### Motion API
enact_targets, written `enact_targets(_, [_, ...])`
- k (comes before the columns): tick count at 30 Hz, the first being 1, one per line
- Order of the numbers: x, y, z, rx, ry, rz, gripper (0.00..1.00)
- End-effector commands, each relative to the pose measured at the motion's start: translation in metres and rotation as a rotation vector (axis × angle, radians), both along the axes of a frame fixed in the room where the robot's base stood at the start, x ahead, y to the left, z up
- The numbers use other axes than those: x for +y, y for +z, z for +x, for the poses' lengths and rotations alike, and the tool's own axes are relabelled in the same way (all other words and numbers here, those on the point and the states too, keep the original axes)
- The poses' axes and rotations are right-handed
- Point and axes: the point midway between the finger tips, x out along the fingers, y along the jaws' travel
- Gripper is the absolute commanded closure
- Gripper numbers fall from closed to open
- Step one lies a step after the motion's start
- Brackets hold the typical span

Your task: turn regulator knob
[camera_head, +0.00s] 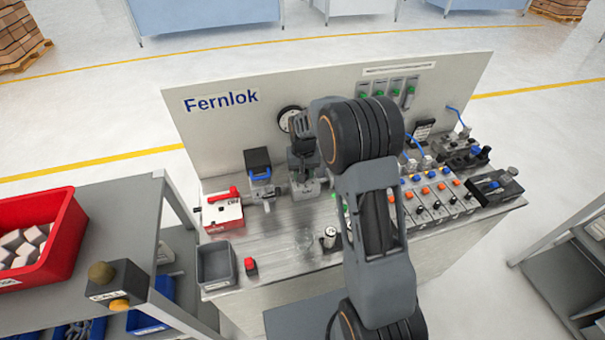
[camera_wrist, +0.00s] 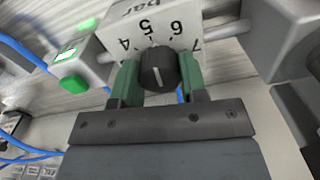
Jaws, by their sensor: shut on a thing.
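The regulator knob (camera_wrist: 157,70) is a round black knob with a white pointer line, shown in the wrist view. It sits on a grey housing (camera_wrist: 118,38) marked "bar" with the numbers 4, 5, 6 and 7. My gripper (camera_wrist: 158,78) has green finger pads on both sides of the knob and is shut on it. The knob's white line points toward the gripper body, away from the printed numbers. In the head view, the regulator (camera_head: 306,186) stands on the bench below a round gauge (camera_head: 289,119); my arm hides the knob and much of the gripper.
A red-and-white unit (camera_head: 223,213) stands left of the regulator. A grey bin (camera_head: 216,265) and a red block (camera_head: 251,265) lie at the front left. A valve bank with coloured buttons (camera_head: 437,199) stands right of my arm. In the wrist view, a green button (camera_wrist: 73,84) and blue tubes lie left.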

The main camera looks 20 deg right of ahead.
Motion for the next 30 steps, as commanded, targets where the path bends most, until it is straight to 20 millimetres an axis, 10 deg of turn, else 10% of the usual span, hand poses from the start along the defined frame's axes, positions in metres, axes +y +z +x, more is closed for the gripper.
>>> enact_targets(18, [0.0001, 0.0009, 0.0004, -0.002, 0.046, 0.001, 0.84])
enact_targets(19, [0.0001, 0.0009, 0.0004, -0.002, 0.046, 0.001, 0.59])
enact_targets(30, [0.0000, 0.0003, 0.0002, -0.001, 0.045, 0.000, 0.35])
